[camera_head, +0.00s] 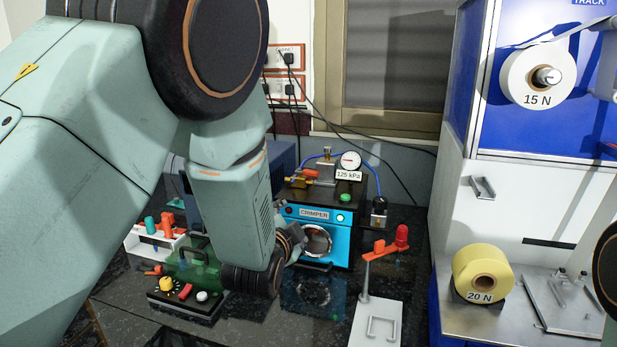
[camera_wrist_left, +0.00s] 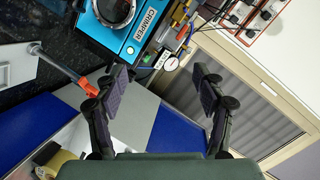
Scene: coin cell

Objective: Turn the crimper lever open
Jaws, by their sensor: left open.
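The blue crimper (camera_head: 333,222) stands on the dark bench with a round glassy opening in its front. Its labelled face (camera_wrist_left: 128,38) is at the top of the left wrist view. A red-orange lever (camera_head: 383,248) with a red knob (camera_head: 402,235) sits on a grey post at the crimper's front right. Its orange part (camera_wrist_left: 93,88) also shows beside one finger in the left wrist view; contact cannot be told. My left gripper (camera_head: 290,242) is before the crimper, left of the lever, partly hidden by my arm. Its fingers (camera_wrist_left: 160,82) are apart and empty.
A pressure gauge (camera_head: 350,161) and hoses top the crimper. A control box with knobs (camera_head: 187,297) and a green clear cover lie at the left. At the right stand a white-and-blue machine (camera_head: 480,200) and a yellow roll (camera_head: 482,272). A white base plate (camera_head: 366,335) lies below the post.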

